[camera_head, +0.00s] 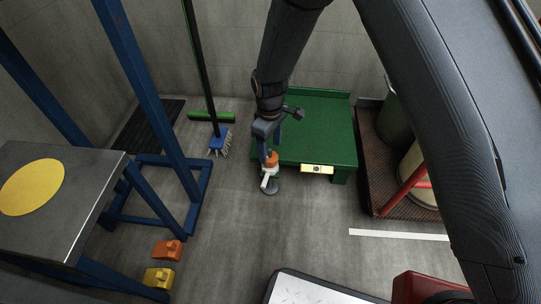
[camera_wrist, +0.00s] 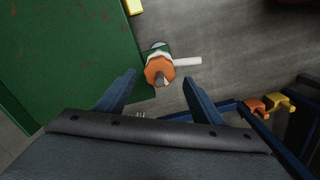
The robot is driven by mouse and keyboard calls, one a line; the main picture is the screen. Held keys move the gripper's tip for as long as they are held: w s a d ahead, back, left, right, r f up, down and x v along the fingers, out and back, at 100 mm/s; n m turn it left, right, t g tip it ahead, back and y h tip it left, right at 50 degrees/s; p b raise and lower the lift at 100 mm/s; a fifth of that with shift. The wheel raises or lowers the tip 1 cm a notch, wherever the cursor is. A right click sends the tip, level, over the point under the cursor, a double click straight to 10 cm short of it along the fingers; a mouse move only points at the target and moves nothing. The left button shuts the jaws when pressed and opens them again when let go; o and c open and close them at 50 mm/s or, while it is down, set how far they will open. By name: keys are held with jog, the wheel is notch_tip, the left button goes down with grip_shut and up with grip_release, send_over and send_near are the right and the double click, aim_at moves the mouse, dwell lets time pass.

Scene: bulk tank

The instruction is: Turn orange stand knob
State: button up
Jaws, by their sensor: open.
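The orange knob (camera_wrist: 159,70) sits on top of a small stand with a white side spout (camera_wrist: 187,61), seen from above in the wrist view. In the head view the orange knob (camera_head: 271,158) is at the front left corner of the green platform, above a grey round foot (camera_head: 270,188) on the floor. My gripper (camera_wrist: 160,92) is open. Its two blue-grey fingers reach toward the knob, one to each side, with gaps between them and it. In the head view my gripper (camera_head: 270,148) is just above the knob and partly hides it.
The green platform (camera_head: 318,120) stands close to the right of the stand. A blue frame (camera_head: 150,100) with a steel top (camera_head: 95,190) is on the left. Orange (camera_head: 167,251) and yellow (camera_head: 159,277) blocks lie front left.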

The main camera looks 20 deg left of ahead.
aim_at(270, 157)
notch_tip(270, 157, down, 4)
jog(key=shift+b, duration=0.7)
jog(key=c, duration=1)
jog(key=shift+c, duration=0.2)
jog(key=shift+p, duration=0.4)
jog(key=m+p, duration=0.2)
jog(key=p, duration=0.1)
jog(key=shift+r+m, duration=0.15)
jog(key=shift+m, duration=0.15)
jog(key=shift+m+p, duration=1.2)
jog(key=shift+m, duration=0.3)
jog(key=shift+f, duration=0.2)
